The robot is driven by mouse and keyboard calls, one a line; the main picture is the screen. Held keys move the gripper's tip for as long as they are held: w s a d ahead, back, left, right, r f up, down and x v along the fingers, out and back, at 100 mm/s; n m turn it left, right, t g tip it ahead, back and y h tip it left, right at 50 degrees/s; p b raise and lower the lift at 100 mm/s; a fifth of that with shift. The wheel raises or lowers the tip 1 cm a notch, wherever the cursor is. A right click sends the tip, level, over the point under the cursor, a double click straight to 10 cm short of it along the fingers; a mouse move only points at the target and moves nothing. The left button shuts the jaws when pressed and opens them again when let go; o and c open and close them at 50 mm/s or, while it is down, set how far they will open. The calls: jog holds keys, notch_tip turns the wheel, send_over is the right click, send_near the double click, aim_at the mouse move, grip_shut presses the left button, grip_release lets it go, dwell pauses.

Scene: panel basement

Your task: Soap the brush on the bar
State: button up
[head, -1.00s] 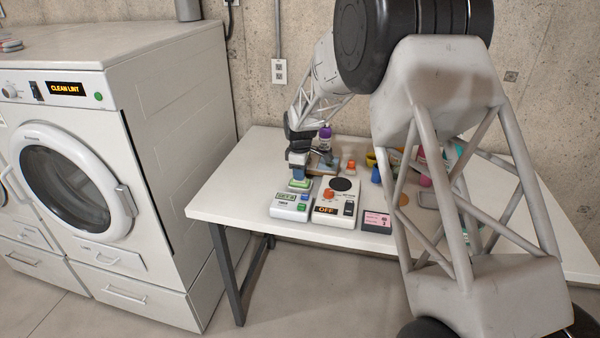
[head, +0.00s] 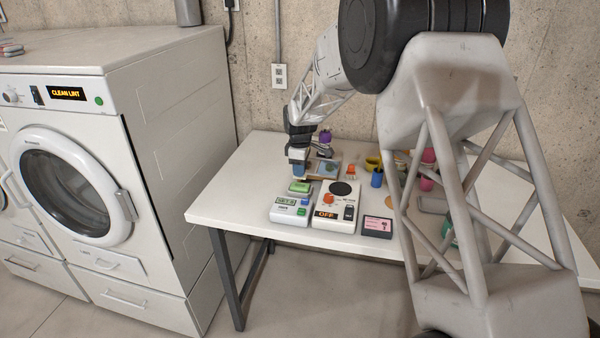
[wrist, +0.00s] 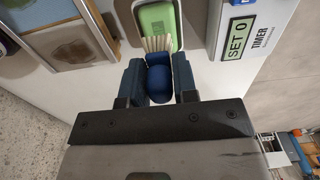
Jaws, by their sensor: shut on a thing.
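The green soap bar (wrist: 157,24) lies in a pale dish on the white table; it also shows in the head view (head: 299,187). My gripper (wrist: 158,82) is shut on a brush with a rounded blue handle (wrist: 159,84) and pale bristles (wrist: 157,43). In the wrist view the bristle ends overlap the near end of the bar; whether they touch it I cannot tell. In the head view my gripper (head: 299,168) is just behind the bar, and the brush is mostly hidden by it.
A white timer (head: 289,210) reading SET 0 stands in front of the bar. A white device (head: 337,205) reading OFF is to its right. A framed tray (wrist: 62,28) lies left of the bar in the wrist view. The table's left end (head: 225,210) is clear.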

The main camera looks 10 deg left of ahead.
jog(key=shift+r, duration=1.65)
jog(key=w+d+r+m, duration=0.1)
jog(key=d+r+m, duration=0.2)
jog(key=d, duration=1)
jog(key=w+d+r+m, duration=0.1)
jog(key=d+r+m, duration=0.2)
jog(key=d+m, duration=0.6)
jog(key=w+d+r+m, duration=0.2)
jog(key=d+m, duration=0.4)
jog(key=d, duration=1.1)
jog(key=shift+d+r, duration=0.3)
jog(key=shift+r, duration=0.5)
